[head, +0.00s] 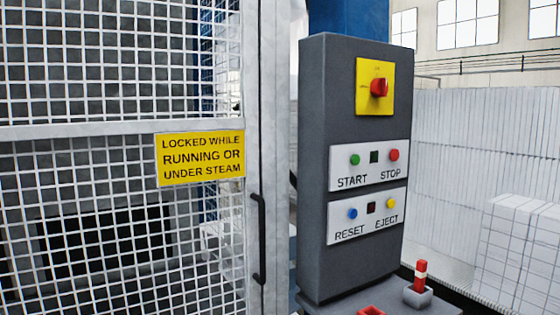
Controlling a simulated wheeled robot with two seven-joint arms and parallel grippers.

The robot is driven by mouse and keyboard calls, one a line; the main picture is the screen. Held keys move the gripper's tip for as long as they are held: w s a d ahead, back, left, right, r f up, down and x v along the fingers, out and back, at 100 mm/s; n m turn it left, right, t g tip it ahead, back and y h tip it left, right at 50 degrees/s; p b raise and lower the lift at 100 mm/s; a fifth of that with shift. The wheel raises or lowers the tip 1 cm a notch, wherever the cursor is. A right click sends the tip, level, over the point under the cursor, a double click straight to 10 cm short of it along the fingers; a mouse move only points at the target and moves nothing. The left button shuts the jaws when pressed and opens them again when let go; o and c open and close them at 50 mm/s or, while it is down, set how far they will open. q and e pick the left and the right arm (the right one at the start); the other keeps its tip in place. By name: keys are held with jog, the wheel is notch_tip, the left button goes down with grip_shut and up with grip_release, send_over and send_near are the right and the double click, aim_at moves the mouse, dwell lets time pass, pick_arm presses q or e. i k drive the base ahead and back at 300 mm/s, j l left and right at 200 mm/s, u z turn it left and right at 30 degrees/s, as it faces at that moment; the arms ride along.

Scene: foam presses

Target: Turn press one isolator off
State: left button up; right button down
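The isolator is a red rotary knob (379,87) on a square yellow plate (366,100). It sits near the top of a grey control panel (318,150) in the head view. The small marks on the plate are too small to read, so I cannot tell its position by label. Below it are a START/STOP plate (345,181) with a green and a red button, and a RESET/EJECT plate (344,235) with a blue and a yellow button. Neither of my grippers shows in this view.
A mesh gate (90,131) with a black handle (259,240) and a yellow sign (201,158) fills the left. A grey ledge under the panel holds a red item with a white band (421,272) and another red item (371,311). White foam blocks (520,240) stand at right.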

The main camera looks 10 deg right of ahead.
aim_at(379, 86)
jog(key=z, duration=2.1)
jog(key=i, duration=4.55)
jog(key=u, duration=0.9)
jog(key=l+u, duration=0.1)
jog(key=u, duration=1.3)
jog(key=k+u, duration=0.1)
jog(key=u, duration=0.8)
